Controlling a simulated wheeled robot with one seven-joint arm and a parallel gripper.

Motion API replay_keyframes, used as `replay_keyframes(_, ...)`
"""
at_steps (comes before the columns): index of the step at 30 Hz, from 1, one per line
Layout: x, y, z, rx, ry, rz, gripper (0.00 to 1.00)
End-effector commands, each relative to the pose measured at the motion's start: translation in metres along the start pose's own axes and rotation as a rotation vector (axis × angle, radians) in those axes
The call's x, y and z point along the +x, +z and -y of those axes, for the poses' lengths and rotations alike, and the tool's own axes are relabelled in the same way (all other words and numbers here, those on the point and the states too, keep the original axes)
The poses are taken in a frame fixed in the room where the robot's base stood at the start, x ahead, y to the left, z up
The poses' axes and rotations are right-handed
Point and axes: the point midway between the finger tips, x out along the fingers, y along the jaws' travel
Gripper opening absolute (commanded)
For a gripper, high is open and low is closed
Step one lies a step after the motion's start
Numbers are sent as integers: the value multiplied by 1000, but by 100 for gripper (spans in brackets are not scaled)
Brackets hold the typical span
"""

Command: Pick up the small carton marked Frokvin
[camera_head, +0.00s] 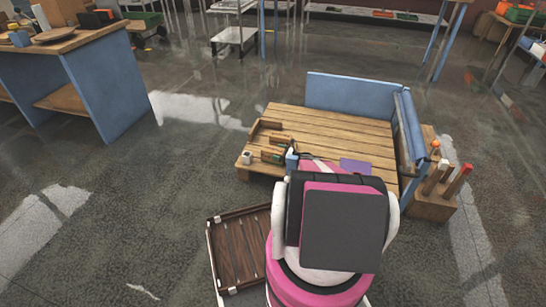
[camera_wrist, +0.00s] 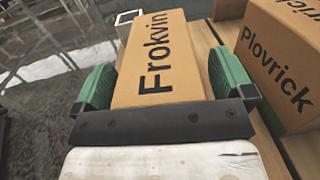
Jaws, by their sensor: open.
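In the wrist view, a brown carton (camera_wrist: 158,62) with "Frokvin" in black letters lies straight ahead of my gripper (camera_wrist: 161,85). Its near part sits between the two green finger pads, one on its left side and one on its right.
A carton marked Plovrick (camera_wrist: 283,65) stands close to the right of the right finger. A small white item (camera_head: 247,157) sits at the platform's left corner. A blue panel (camera_head: 350,94) backs the platform. A dark wooden tray (camera_head: 240,211) lies left of my base.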

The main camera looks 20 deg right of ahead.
Motion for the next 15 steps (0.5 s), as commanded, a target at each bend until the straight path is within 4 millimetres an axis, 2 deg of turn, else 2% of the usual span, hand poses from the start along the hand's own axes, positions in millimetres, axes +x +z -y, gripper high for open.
replay_keyframes(4,0,0,0,0,0,0,99)
replay_keyframes(5,0,0,0,0,0,0,92)
replay_keyframes(9,0,0,0,-1,0,0,47)
replay_keyframes(11,-1,0,0,-1,0,0,30)
replay_keyframes(15,-1,1,0,-1,0,2,30)
